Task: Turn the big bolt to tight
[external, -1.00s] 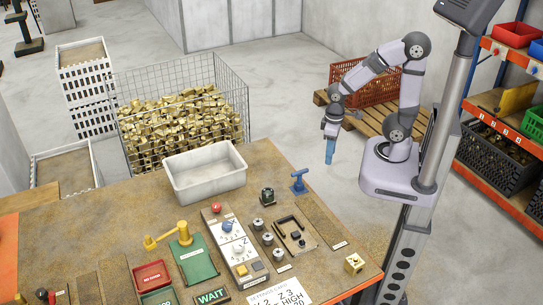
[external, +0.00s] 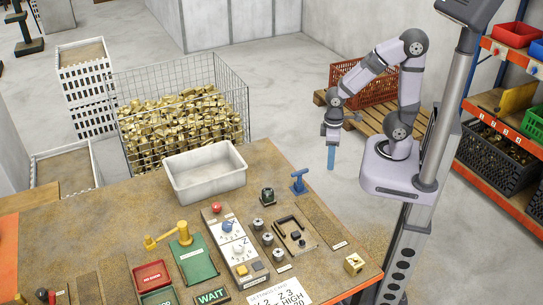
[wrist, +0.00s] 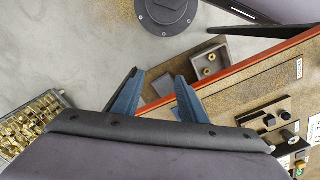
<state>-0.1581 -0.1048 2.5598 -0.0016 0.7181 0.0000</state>
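My gripper (external: 331,157) hangs in the air beyond the far right edge of the bench, its blue fingers pointing down. In the wrist view the two blue fingers (wrist: 160,77) are apart with nothing between them. No part on the bench is clearly readable as the big bolt. A blue T-shaped handle (external: 299,182) stands upright near the bench's far edge. A dark round knob (external: 267,195) is left of it, and several small metal round parts (external: 268,239) form a row in front. My gripper touches none of these.
The bench (external: 330,222) also carries a white bin (external: 205,175), a yellow lever (external: 165,237), a dial panel (external: 232,245) and a brass cube (external: 354,264). A wire cage of brass pieces (external: 185,120) stands behind. The air around my gripper is clear.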

